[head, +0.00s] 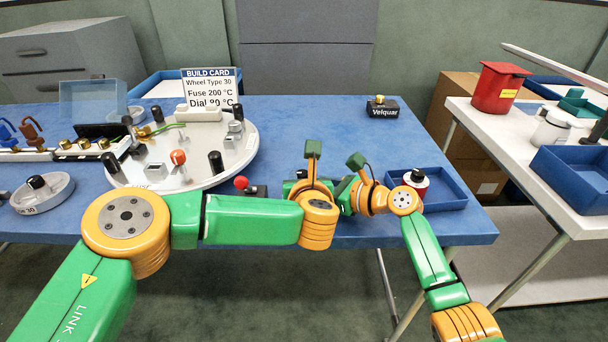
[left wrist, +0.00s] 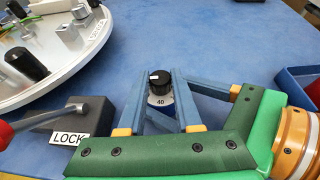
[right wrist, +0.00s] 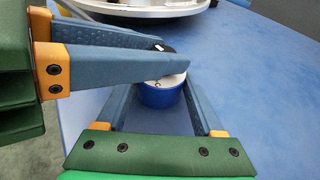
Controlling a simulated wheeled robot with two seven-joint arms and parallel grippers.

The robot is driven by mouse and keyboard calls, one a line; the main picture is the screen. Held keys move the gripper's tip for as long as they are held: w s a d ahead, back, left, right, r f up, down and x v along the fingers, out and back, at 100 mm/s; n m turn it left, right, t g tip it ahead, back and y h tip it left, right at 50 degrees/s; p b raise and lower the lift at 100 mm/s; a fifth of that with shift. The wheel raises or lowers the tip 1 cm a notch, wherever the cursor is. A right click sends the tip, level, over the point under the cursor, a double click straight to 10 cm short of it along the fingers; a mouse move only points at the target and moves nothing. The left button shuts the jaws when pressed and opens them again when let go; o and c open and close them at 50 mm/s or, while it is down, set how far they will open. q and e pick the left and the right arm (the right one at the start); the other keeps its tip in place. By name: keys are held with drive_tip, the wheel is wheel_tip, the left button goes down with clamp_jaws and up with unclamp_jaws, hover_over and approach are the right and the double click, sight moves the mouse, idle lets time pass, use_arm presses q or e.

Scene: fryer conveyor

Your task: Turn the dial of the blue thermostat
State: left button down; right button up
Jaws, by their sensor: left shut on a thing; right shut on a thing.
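The blue thermostat (right wrist: 160,96) stands on the blue table, with a round blue body and a white top ring. Its black dial (left wrist: 158,78) has a white mark; "40" shows on the white ring below it in the left wrist view. My left gripper (left wrist: 157,82) has its fingers on both sides of the dial, shut on it. My right gripper (right wrist: 162,90) is shut on the blue body, one finger on each side. In the right wrist view, the left fingers cross over and hide part of the dial. In the head view my arms mostly hide the thermostat.
A LOCK box (left wrist: 68,122) with a red-knobbed lever stands close to the left gripper. A round white panel (head: 215,165) with several fittings is beyond it. A build card (head: 211,88) stands behind. A blue tray (head: 450,190) is at right. The table's middle right is clear.

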use_arm(q)
drive_tip(key=m+h, duration=0.2)
drive_tip(key=h, duration=0.1)
drive_tip(key=shift+s+a+f, duration=0.1)
drive_tip(key=shift+s+f, duration=0.05)
drive_tip(key=shift+f, duration=0.15)
drive_tip(key=shift+a+r+m+g+h, duration=0.1)
drive_tip(key=shift+a+m+g+h, duration=0.1)
drive_tip(key=shift+m+h, duration=0.6)
drive_tip(key=shift+a+r+m+g+h, duration=0.1)
drive_tip(key=shift+m+g+h, duration=0.1)
drive_tip(key=shift+m+h, duration=0.55)
use_arm(e)
drive_tip(key=shift+r, duration=0.1)
use_arm(q)
drive_tip(key=shift+w+m+h, duration=0.2)
drive_tip(key=shift+m+h, duration=0.05)
drive_tip(key=c, duration=0.6)
unclamp_jaws()
drive_tip(key=shift+r, duration=0.1)
drive_tip(key=v, duration=1.2)
